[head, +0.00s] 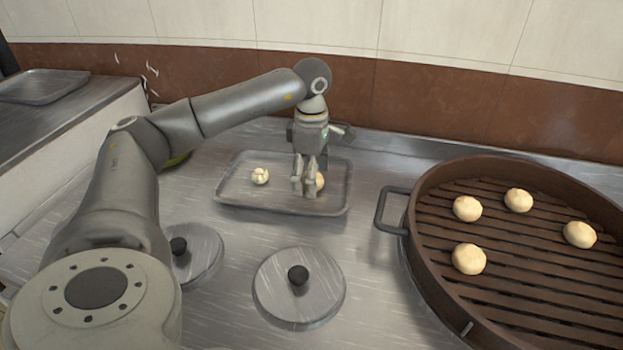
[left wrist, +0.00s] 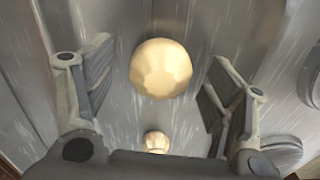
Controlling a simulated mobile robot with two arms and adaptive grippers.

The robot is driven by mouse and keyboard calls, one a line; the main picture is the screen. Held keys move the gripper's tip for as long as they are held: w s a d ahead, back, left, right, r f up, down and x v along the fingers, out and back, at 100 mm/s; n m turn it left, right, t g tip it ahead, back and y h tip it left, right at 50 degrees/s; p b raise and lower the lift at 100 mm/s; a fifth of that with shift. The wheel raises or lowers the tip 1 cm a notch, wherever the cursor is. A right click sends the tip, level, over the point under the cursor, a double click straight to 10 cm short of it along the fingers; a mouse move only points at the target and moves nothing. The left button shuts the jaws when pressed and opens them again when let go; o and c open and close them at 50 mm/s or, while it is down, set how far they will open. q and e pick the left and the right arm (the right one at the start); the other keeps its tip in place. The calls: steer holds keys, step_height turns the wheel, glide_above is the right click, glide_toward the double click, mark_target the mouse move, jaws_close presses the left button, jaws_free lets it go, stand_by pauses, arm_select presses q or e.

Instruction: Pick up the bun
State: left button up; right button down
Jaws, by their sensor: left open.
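A pale round bun (head: 319,181) lies on the metal tray (head: 235,197), partly hidden behind my left gripper (head: 304,190) in the head view. A second pale bun (head: 260,176) lies on the tray to the left of the gripper. In the left wrist view, my left gripper (left wrist: 160,60) is open, with one finger on each side of a large-looking bun (left wrist: 160,68). Gaps show between that bun and both fingers. A smaller-looking bun (left wrist: 156,142) shows below it, near the palm edge. My right gripper is in neither view.
A brown slatted steamer (head: 520,265) with several buns stands at the right, its metal handle (head: 386,210) toward the tray. Two round lids with black knobs (head: 298,290) (head: 195,255) lie in front of the tray. A tiled wall (head: 430,105) rises behind the counter.

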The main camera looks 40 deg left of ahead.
arm_select(q)
steer(key=c, duration=1.1)
